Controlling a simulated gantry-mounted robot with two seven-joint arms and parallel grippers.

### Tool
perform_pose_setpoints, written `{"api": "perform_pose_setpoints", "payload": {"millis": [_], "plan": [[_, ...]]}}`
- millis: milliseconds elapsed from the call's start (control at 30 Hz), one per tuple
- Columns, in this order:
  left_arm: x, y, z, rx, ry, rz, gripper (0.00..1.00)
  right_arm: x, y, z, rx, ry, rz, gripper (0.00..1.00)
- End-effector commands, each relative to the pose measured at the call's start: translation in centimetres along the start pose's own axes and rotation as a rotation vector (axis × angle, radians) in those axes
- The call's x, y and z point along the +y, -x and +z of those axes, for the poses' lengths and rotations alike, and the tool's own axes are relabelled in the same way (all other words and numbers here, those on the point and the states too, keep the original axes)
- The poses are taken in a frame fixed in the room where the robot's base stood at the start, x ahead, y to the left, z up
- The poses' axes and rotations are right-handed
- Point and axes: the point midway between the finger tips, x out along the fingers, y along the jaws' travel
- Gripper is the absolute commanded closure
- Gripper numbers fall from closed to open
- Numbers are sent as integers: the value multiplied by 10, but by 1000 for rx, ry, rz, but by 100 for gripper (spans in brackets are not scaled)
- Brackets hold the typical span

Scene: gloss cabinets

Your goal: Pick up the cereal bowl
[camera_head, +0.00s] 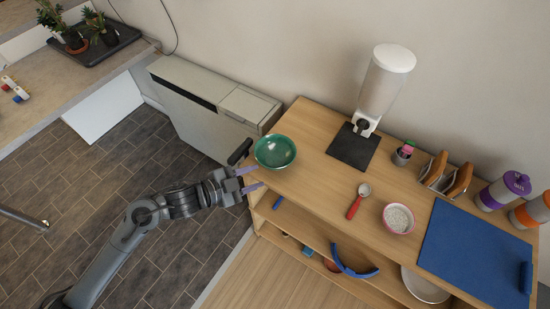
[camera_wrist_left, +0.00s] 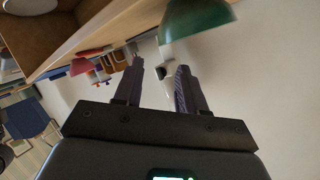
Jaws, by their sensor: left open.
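A green bowl (camera_head: 275,153) sits upright at the left end of the wooden counter (camera_head: 316,184), close to its edge. In the left wrist view the green bowl (camera_wrist_left: 200,18) shows at the top, just beyond the fingertips. My left gripper (camera_head: 256,178) is open and empty, at the counter's left edge beside the bowl. Its two purple fingers also show in the left wrist view (camera_wrist_left: 160,67), apart, with nothing between them. A small pink bowl (camera_head: 398,217) with pale contents stands further right on the counter. My right gripper is not in view.
A dispenser (camera_head: 385,80) stands on a dark mat (camera_head: 353,146) behind the bowl. A red-handled spoon (camera_head: 358,202), a blue mat (camera_head: 475,250) and a toast rack (camera_head: 447,177) lie to the right. The counter between bowl and spoon is clear. A pale cabinet (camera_head: 205,105) stands at left.

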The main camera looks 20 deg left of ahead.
Motion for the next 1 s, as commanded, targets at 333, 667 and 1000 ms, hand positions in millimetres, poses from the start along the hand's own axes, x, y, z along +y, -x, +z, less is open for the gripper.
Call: {"api": "perform_pose_setpoints", "payload": {"millis": [333, 667, 1000], "plan": [[-4, -41, 1, 7, -5, -10, 60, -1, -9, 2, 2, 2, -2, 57], [-3, -64, 0, 8, -6, -9, 60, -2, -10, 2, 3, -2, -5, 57], [-1, -103, 0, 7, -6, -10, 60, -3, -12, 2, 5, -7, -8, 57]]}}
